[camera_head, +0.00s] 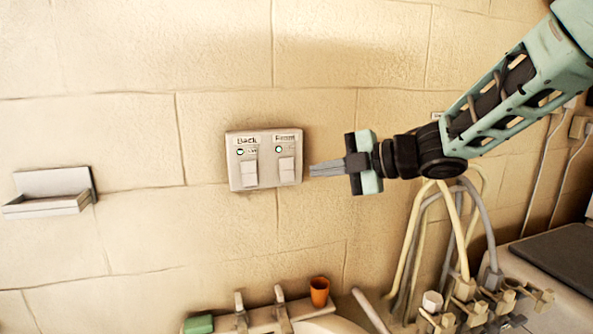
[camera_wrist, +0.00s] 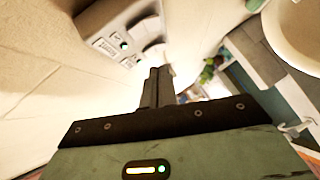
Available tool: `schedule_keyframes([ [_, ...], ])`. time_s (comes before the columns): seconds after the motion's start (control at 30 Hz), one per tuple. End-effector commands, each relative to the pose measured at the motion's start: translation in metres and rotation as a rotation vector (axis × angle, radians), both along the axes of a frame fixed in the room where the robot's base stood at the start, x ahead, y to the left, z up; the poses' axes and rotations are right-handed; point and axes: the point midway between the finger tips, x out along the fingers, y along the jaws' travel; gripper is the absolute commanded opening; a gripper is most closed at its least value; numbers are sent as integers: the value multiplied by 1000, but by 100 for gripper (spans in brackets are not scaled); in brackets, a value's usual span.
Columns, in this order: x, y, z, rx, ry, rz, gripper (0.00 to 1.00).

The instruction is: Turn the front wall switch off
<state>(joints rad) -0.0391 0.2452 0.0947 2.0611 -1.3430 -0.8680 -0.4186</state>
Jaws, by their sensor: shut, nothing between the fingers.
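A white double switch plate (camera_head: 264,185) is fixed to the stone wall, labelled "Back" on the left and "Front" on the right. The front switch (camera_head: 286,170) is a white rocker with a lit green light above it. The back switch (camera_head: 249,174) is beside it, and its light looks dark green. My gripper (camera_head: 312,170) is shut and empty, its fingertips just right of the plate; I cannot tell whether they touch it. In the wrist view the shut fingers (camera_wrist: 157,85) point up beside the switch plate (camera_wrist: 108,35), where a green light shows.
A soap shelf (camera_head: 50,205) is on the wall at left. Below stand a basin with taps (camera_head: 280,305), an orange cup (camera_head: 319,291) and a green block (camera_head: 198,324). Pipes and valves (camera_head: 465,300) stand at lower right. The wall around the plate is clear.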

Motion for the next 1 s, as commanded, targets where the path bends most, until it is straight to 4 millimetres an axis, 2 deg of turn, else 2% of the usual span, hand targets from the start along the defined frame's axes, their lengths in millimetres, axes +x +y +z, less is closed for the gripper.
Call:
schedule_keyframes([
  [0.03, 5, 10, -1, 2, 4, 3, 0],
  [0.23, 25, 45, -13, 0, 4, 3, 0],
  [0.4, 46, 46, -22, 0, 3, -1, 0],
  [0.53, 56, 48, -26, 1, 2, -1, 0],
  [1.0, 61, 48, -31, 1, -1, 0, 0],
])
